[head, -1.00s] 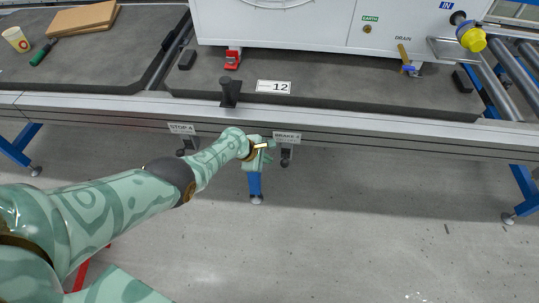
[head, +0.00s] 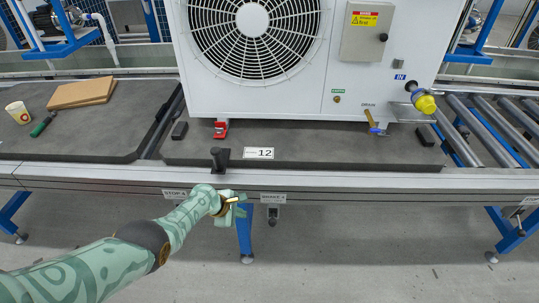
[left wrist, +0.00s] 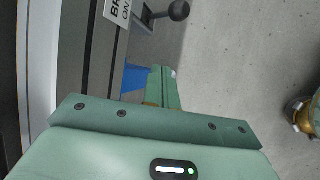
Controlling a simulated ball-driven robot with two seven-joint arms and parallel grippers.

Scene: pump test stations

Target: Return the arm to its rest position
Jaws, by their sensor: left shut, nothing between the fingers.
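My left arm (head: 95,270) reaches in from the lower left in the head view. Its gripper (head: 236,203) is shut and empty, in front of the bench's front rail (head: 340,181). It is between the STOP label (head: 174,193) and the BRAKE label (head: 273,197), nearer the BRAKE label.
A white fan unit (head: 345,90) stands on the dark pallet (head: 330,150), behind a black upright handle (head: 220,158) and a number 12 plate (head: 258,153). A blue bench leg (head: 244,232) stands just below the gripper. The grey floor (head: 370,255) in front is clear.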

